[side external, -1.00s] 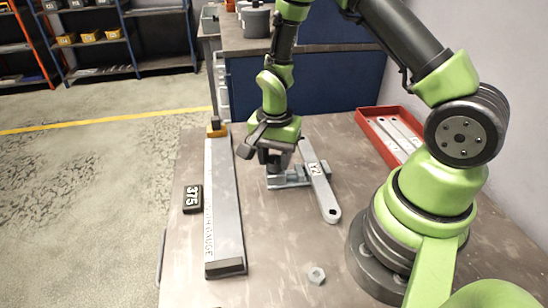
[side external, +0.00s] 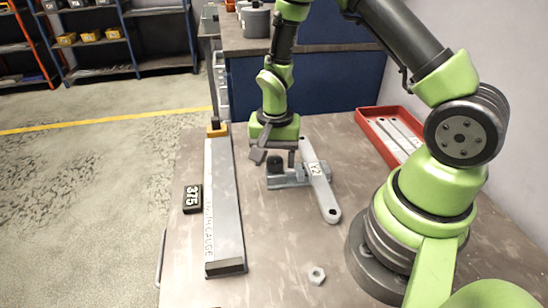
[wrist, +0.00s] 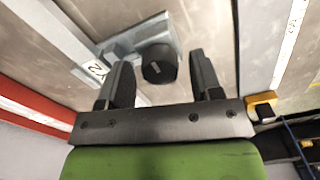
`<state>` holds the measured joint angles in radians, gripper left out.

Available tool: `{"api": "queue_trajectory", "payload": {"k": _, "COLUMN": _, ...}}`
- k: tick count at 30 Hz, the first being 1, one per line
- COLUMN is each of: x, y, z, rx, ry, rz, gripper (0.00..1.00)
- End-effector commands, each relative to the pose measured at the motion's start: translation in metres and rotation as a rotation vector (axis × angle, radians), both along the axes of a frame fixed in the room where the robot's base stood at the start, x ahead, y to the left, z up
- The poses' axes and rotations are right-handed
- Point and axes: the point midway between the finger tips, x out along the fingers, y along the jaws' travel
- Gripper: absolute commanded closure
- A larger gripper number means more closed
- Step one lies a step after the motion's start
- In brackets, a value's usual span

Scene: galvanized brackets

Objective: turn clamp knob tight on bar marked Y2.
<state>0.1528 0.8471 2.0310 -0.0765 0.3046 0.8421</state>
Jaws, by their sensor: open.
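The grey bar marked Y2 (side external: 323,192) lies on the table, its label readable in the side view and partly in the wrist view (wrist: 97,68). A grey metal clamp (side external: 289,179) sits at the bar's left side and reaches to it; it also shows in the wrist view (wrist: 130,40). The clamp's dark round knob (side external: 274,167) stands on its left part, and shows in the wrist view (wrist: 158,66). My gripper (side external: 273,157) is open and empty, just above the knob. In the wrist view the knob appears between and slightly beyond the fingers.
A long gauge bar (side external: 222,205) lies to the left, with a black 375 block (side external: 193,199) beside it. A hex nut (side external: 317,275) lies near the front. A red tray (side external: 370,129) with grey bars stands at the back right. The front middle table is mostly clear.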

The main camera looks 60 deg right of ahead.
Motion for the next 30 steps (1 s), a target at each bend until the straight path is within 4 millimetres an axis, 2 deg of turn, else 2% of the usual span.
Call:
{"api": "queue_trajectory", "payload": {"k": 24, "x": 0.0, "y": 0.0, "z": 0.0, "rx": 0.0, "ry": 0.0, "rz": 1.099, "gripper": 0.41}}
{"api": "queue_trajectory", "payload": {"k": 30, "x": 0.0, "y": 0.0, "z": 0.0, "rx": 0.0, "ry": 0.0, "rz": 1.313, "gripper": 0.41}}
